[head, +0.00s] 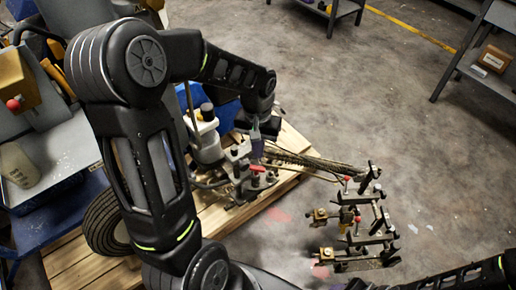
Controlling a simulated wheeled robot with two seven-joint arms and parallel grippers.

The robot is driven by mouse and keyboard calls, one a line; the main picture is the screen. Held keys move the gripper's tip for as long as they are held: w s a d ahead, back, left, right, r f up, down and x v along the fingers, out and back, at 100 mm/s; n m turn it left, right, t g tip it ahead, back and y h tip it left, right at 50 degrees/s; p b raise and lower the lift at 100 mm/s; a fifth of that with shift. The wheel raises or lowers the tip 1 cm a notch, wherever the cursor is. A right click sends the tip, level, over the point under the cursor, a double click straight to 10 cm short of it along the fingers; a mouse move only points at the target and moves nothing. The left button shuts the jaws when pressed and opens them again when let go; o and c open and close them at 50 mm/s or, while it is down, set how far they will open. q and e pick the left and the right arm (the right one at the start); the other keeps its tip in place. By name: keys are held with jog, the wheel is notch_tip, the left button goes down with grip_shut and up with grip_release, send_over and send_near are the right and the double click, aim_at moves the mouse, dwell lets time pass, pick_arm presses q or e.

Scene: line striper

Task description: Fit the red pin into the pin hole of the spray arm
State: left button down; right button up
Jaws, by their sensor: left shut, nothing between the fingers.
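My left gripper (258,146) hangs over the line striper (207,145), fingers pointing down, shut and empty. A small red piece (257,169) shows on the machine's metal fittings just below the fingers; I cannot tell whether it is the red pin. The spray arm (372,235) seems to be the metal bracket assembly at the right, out over the floor. It carries small red knobs (357,219). Its pin hole is too small to make out. My right arm enters at the lower right; its gripper is not in view.
The striper stands on a wooden pallet (65,262) with a black tyre (103,222). A blue cart (40,222) with a grey top is at the left. A shelf (480,72) with a cardboard box (494,60) is at the upper right. The concrete floor between is clear.

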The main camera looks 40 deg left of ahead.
aim_at(257, 168)
pick_arm(q)
jog(key=n, duration=0.4)
jog(key=shift+s+a, duration=0.1)
jog(key=shift+f+b, duration=2.15)
jog(key=shift+f, duration=0.65)
jog(key=shift+f+b, duration=0.3)
jog(key=shift+f, duration=0.05)
jog(key=shift+r, duration=0.1)
jog(key=shift+r+p, duration=2.75)
jog(key=shift+r, duration=0.7)
